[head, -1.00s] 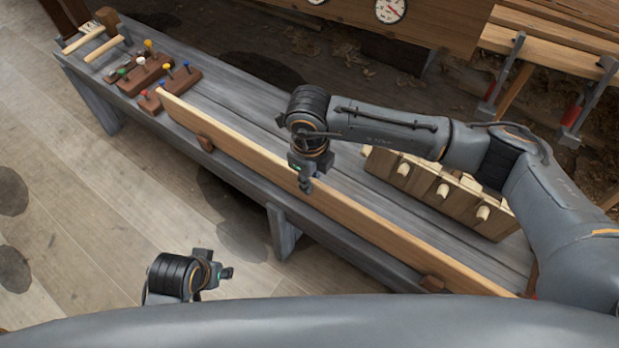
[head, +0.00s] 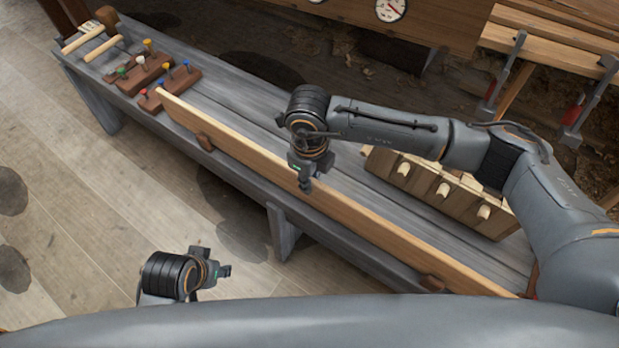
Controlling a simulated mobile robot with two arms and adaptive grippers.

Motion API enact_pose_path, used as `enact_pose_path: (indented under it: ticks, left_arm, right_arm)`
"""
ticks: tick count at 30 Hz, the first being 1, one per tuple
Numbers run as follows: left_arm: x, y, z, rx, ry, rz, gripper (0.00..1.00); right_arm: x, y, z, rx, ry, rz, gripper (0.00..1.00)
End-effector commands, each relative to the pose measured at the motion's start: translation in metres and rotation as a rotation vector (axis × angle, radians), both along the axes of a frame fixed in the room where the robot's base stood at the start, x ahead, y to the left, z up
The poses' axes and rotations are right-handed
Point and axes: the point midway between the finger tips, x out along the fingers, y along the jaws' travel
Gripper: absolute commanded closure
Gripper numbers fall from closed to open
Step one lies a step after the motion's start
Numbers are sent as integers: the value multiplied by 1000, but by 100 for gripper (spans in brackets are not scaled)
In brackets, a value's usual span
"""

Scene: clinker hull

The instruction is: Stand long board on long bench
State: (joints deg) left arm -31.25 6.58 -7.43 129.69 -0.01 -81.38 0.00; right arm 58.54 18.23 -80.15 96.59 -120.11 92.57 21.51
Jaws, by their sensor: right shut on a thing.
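The long board (head: 245,155) stands on its edge along the front of the long grey bench (head: 235,95). Small brown blocks touch its front face, one near the left end (head: 205,142) and one near the right end (head: 432,284). My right gripper (head: 305,187) is shut on the top edge of the board near its middle; its fingertips are small in the picture. My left gripper (head: 225,270) is low at the front, over the floor, apart from the board and the bench. Its fingers are too small to tell whether they are open.
A wooden block with pale pegs (head: 440,190) sits on the bench behind the board, under my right arm. Small racks with coloured-handled tools (head: 145,75) and mallets (head: 105,35) lie at the bench's left end. Clamps (head: 585,100) hang at the back right. Floor in front is clear.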

Motion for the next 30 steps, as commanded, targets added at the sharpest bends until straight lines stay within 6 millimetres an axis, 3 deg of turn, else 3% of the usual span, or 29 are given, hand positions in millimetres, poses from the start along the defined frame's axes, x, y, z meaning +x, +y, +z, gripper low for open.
enact_pose_path:
  ticks: [4,5,9,20,30]
  left_arm:
    - [-1,1,0,1,2,0,61]
    - [-1,1,1,1,2,0,61]
    - [-1,1,1,2,2,1,61]
    - [-2,1,1,3,3,-2,61]
    - [-1,1,0,2,3,-1,61]
  right_arm:
    - [1,1,1,2,-3,0,100]
    - [1,1,1,2,-3,0,84]
    - [1,0,1,1,-2,0,59]
    - [0,0,4,-1,1,0,59]
    - [1,1,69,1,-5,1,59]
